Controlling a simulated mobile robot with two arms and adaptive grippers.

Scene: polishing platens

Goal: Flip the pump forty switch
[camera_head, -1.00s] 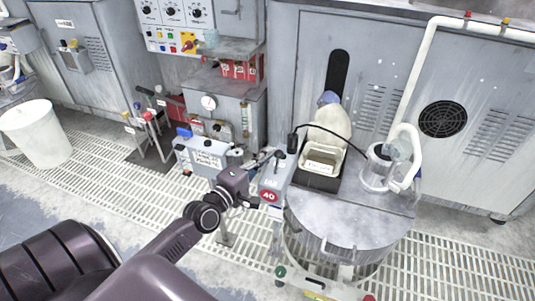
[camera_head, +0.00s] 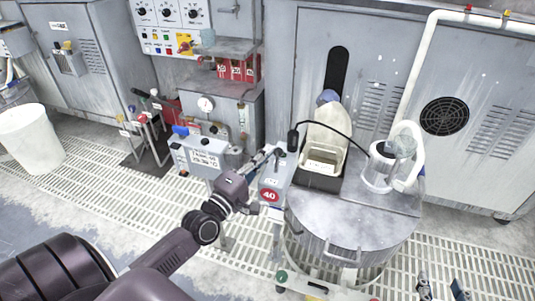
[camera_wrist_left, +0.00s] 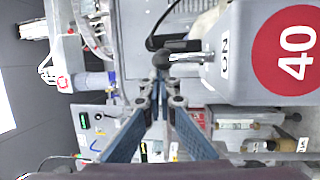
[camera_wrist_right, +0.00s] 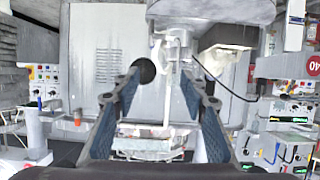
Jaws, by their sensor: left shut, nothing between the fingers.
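The pump forty switch box (camera_head: 275,180) is a grey box with a red round "40" label, standing left of the drum in the head view. In the left wrist view the box (camera_wrist_left: 235,85) fills the upper right, with an "ON" mark. Its metal switch lever (camera_wrist_left: 188,57) ends in a dark knob (camera_wrist_left: 161,59) and points left in that picture. My left gripper (camera_head: 268,153) is shut and empty. Its fingertips (camera_wrist_left: 161,84) are close to the knob; I cannot tell whether they touch it. My right gripper (camera_head: 441,286) is open and empty at the lower right; its fingers also show in the right wrist view (camera_wrist_right: 162,85).
Another labelled grey box (camera_head: 203,158) stands left of the switch box. A white bin (camera_head: 32,140) is at far left. Grating floor in front is open.

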